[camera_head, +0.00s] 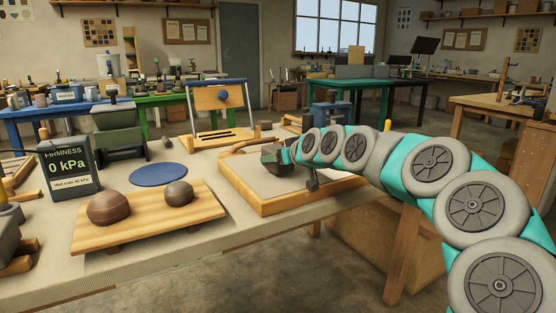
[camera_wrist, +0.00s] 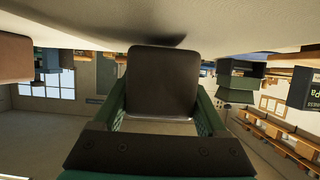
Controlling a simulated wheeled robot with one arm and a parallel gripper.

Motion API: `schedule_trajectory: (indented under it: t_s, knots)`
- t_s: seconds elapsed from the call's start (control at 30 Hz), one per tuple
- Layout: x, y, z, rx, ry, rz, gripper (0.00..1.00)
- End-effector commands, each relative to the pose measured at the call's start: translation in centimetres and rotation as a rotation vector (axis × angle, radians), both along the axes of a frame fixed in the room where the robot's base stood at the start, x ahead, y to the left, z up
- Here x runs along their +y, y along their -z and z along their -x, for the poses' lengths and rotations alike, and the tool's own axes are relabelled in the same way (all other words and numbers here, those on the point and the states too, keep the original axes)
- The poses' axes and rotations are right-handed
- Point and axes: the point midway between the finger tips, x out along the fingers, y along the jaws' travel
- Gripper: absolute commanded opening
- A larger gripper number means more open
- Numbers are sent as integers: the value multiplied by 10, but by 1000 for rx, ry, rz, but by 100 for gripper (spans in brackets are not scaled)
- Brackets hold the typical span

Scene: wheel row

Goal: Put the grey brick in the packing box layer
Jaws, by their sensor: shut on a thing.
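My gripper (camera_head: 277,158) is low over a shallow wooden-framed tray (camera_head: 292,205) with a pale inside, near its back left part. In the wrist view my gripper (camera_wrist: 163,108) has its green fingers on either side of a dark grey block (camera_wrist: 163,82), which I take for the grey brick. It is shut on this block.
A wooden board (camera_head: 150,220) with two brown-grey lumps stands on the table to the left. Behind it lie a blue disc (camera_head: 158,174) and a firmness display (camera_head: 70,165) reading 0 kPa. A wooden stand with a blue bar (camera_head: 220,110) is behind the tray.

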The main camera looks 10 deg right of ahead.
Motion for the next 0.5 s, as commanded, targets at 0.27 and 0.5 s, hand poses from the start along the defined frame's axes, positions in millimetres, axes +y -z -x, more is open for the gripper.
schedule_trajectory:
  t_s: [0.27,0.5]
  knots:
    - [-1,8,0,-4,2,-1,0]
    - [-1,12,0,-3,2,-1,76]
